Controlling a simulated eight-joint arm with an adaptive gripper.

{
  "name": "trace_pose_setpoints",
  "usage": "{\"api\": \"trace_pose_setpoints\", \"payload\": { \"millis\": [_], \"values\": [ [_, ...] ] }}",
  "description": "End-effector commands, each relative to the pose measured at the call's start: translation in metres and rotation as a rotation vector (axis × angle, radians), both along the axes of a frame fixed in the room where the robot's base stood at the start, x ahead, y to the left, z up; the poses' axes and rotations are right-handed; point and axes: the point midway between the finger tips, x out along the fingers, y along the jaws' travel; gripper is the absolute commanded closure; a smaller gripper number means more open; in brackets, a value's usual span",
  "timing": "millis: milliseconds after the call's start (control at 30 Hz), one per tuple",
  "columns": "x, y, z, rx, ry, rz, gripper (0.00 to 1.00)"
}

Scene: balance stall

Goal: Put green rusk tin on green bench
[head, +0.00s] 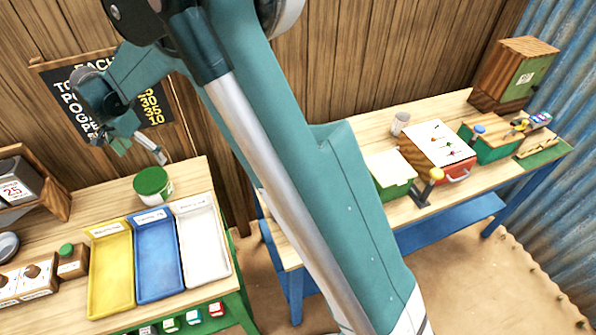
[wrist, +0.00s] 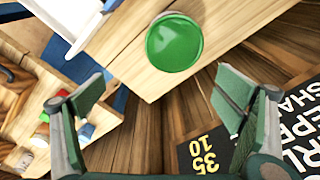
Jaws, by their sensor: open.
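The green rusk tin (head: 153,185), a white can with a green lid, stands upright on the wooden top of the green-legged bench (head: 207,174), near its back edge behind the trays. My gripper (head: 141,152) is open and empty, above and a little behind the tin, apart from it. In the wrist view the tin's round green lid (wrist: 175,42) shows from above near the table edge. It lies beyond the open fingers of my gripper (wrist: 163,90), not between them. The tin's label is not readable.
Yellow (head: 110,270), blue (head: 158,255) and white (head: 203,240) trays lie just in front of the tin. A price board (head: 70,105) hangs on the wall behind. A blue-legged bench (head: 450,120) with boxes stands at right. My arm hides the middle.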

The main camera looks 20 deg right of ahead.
Motion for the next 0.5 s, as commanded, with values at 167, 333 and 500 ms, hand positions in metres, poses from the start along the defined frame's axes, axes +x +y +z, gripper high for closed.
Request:
{"api": "trace_pose_setpoints", "payload": {
  "millis": [167,333,500],
  "values": [
    [-0.011,-0.039,0.033,0.013,-0.020,0.046,0.08],
    [-0.023,-0.075,0.060,0.023,-0.040,0.092,0.08],
    [-0.038,-0.110,0.086,0.031,-0.062,0.140,0.08]
  ]
}}
